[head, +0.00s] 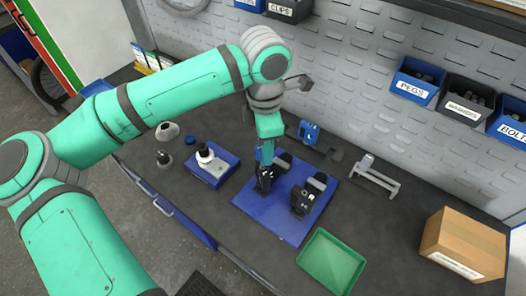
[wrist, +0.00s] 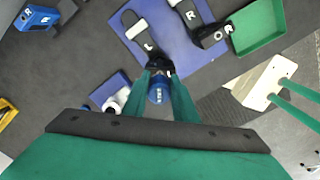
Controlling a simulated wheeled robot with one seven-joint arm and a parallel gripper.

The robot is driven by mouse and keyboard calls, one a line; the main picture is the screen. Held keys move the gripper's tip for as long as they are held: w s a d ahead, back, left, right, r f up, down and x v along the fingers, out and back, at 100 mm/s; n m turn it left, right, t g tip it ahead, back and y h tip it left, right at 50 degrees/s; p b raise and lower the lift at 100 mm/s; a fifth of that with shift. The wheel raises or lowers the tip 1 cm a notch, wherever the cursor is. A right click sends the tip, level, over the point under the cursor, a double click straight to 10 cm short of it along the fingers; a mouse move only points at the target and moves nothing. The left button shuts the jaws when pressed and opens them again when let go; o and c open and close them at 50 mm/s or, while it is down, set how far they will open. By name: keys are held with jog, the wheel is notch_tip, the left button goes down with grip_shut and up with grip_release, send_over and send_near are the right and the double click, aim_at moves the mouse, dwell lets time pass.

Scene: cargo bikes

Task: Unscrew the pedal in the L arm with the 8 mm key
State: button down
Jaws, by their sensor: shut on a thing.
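My gripper (wrist: 158,97) is shut on a blue cylindrical handle (wrist: 157,91) with small white marking, which looks like the key; the marking is too small to read. In the head view my gripper (head: 267,158) points down over the left part of the blue mat (head: 250,212). The arm marked L (wrist: 148,46) lies on the mat, with a dark block at its end directly under the handle. Whether the key's tip sits in the pedal is hidden. The arm marked R (wrist: 208,37) lies beside it and also shows in the head view (head: 300,203).
A green tray (head: 330,262) stands at the mat's front right. A blue tray (head: 222,172) with a white-and-black part is left of the mat. A blue block (head: 309,132) stands behind. A grey stand (head: 376,180) and a cardboard box (head: 465,245) are on the right.

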jog(key=m, duration=0.5)
jog(key=shift+s+f+m, duration=0.1)
jog(key=shift+s+m, duration=0.2)
jog(key=shift+m, duration=0.4)
jog(key=m, duration=0.4)
jog(key=shift+s+a+m, duration=0.15)
jog(key=shift+s+m, duration=0.05)
jog(key=shift+m, duration=1)
